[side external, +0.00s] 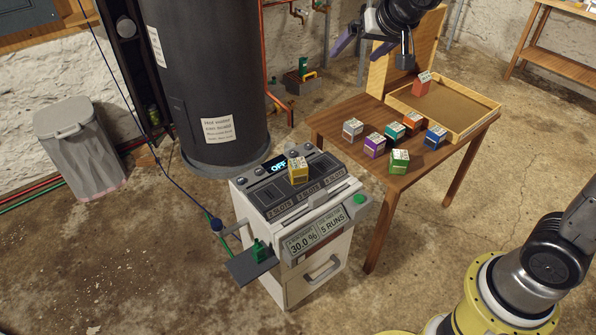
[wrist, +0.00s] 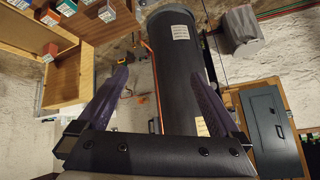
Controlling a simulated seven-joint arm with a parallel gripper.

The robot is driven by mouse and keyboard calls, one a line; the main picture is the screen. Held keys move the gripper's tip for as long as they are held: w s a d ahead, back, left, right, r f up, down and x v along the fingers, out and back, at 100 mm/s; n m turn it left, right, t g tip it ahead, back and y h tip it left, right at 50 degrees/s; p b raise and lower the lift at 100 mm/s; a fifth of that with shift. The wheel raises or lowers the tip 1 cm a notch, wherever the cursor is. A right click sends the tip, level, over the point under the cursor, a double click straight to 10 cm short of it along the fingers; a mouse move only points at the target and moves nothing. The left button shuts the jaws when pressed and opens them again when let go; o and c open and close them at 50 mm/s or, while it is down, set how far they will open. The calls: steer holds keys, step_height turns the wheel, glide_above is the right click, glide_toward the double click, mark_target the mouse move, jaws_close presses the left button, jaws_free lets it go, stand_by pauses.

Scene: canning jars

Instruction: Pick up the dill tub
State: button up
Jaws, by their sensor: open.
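Several small box-shaped tubs with white label tops stand on the wooden table in the side view: a grey-white tub (side external: 352,129), a purple tub (side external: 375,146), a teal tub (side external: 395,132), an orange tub (side external: 413,122), a blue tub (side external: 435,137) and a green tub (side external: 399,161). A red tub (side external: 422,87) is in the tray, and a yellow tub (side external: 298,171) is on the machine. The labels are too small to read, so I cannot tell which is dill. My gripper (wrist: 158,80) is open and empty, raised well above the table, its purple fingers spread.
The shallow wooden tray (side external: 470,128) sits at the table's back right, by an upright wooden board (side external: 403,62). The slotted machine (side external: 318,245) stands left of the table (side external: 345,178). A tall dark boiler (side external: 205,60) stands behind it. The table's front right is clear.

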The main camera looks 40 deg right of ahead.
steer(key=w+a+f, duration=0.1)
steer(key=w+f, duration=0.5)
steer(key=w, duration=0.1)
steer(key=g, duration=0.2)
glide_above(298, 165)
steer(key=s, duration=0.3)
step_height(298, 165, down, 17)
steer(key=f, duration=0.5)
steer(key=f+g, duration=0.1)
steer(key=f, duration=0.4)
steer(key=w+f+n+g, duration=0.1)
steer(key=f, duration=0.4)
steer(key=shift+a+f, duration=0.3)
steer(key=shift+f, duration=0.05)
steer(key=shift+x, duration=3.3)
steer(key=shift+w+r, duration=0.1)
steer(key=c, duration=1.4)
